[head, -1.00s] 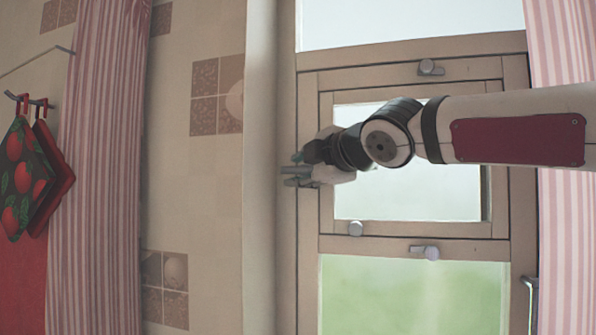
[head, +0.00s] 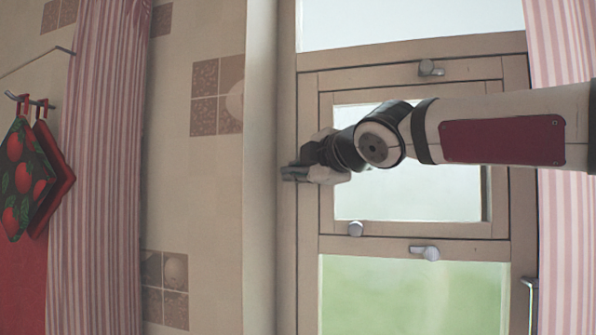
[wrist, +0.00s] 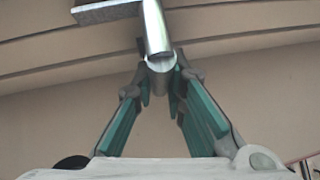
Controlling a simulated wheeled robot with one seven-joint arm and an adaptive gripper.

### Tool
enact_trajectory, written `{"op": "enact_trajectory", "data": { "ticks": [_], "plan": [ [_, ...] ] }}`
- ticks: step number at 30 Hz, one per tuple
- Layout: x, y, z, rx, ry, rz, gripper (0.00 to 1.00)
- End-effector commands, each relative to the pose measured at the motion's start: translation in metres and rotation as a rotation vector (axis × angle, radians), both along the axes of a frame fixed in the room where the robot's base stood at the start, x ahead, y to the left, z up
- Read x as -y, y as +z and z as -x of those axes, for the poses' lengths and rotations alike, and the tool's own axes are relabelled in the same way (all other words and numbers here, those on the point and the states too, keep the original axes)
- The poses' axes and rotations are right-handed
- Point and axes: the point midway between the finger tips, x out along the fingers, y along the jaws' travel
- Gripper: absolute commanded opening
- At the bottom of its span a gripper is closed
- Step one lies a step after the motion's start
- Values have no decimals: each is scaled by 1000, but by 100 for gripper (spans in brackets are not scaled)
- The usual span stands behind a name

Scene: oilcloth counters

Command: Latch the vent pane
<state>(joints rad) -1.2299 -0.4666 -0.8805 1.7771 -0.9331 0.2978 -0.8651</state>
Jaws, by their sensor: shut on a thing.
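The vent pane (head: 326,150) is a small wood-framed pane set in the larger window frame; it appears flush with the frame. My gripper (head: 290,172) is at the frame's left side, level with the pane's middle. In the wrist view its teal-padded fingers (wrist: 161,85) are shut on a metal latch handle (wrist: 154,27). In the head view my gripper hides this latch.
A pink striped curtain (head: 100,170) hangs at the left and another (head: 562,60) at the right. Oven mitts (head: 25,180) hang on hooks at far left. A window handle (head: 530,290) is at lower right. The tiled wall left of the frame is clear.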

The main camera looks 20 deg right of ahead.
Motion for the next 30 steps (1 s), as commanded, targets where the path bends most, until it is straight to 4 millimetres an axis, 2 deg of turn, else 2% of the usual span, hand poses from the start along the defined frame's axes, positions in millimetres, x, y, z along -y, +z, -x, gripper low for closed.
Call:
{"op": "enact_trajectory", "data": {
  "ticks": [11,30],
  "plan": [
    [0,-10,0,-109,0,155,0],
    [14,-38,7,-447,-7,660,0]
  ]
}}
